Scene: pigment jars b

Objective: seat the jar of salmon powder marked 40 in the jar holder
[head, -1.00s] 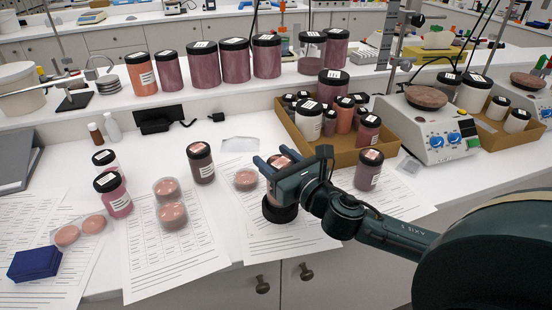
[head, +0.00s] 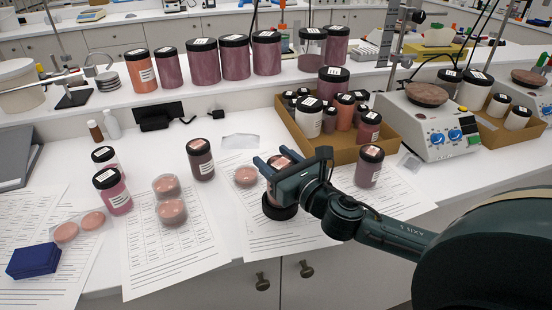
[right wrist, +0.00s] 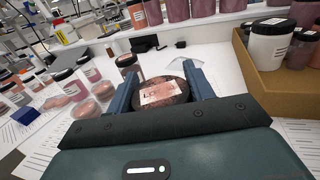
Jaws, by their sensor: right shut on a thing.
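My right gripper (head: 279,161) is shut on a jar of salmon powder (head: 277,185), with one finger on each side near its lid. In the right wrist view the jar's dark lid with a pale label (right wrist: 162,93) sits between the fingers; I cannot read the mark surely. The black round jar holder (head: 281,211) is directly beneath the jar on the front of the bench. The jar is upright, its lower end at the holder's opening; the gripper partly covers both, and I cannot tell whether it rests on the holder's floor. My left gripper is not in view.
A dark jar (head: 201,160) stands left and another jar (head: 369,167) right of the gripper. Clear dishes of pink powder (head: 246,177) lie nearby on printed sheets. A cardboard tray (head: 338,156) of jars is behind, beside a hotplate (head: 428,125).

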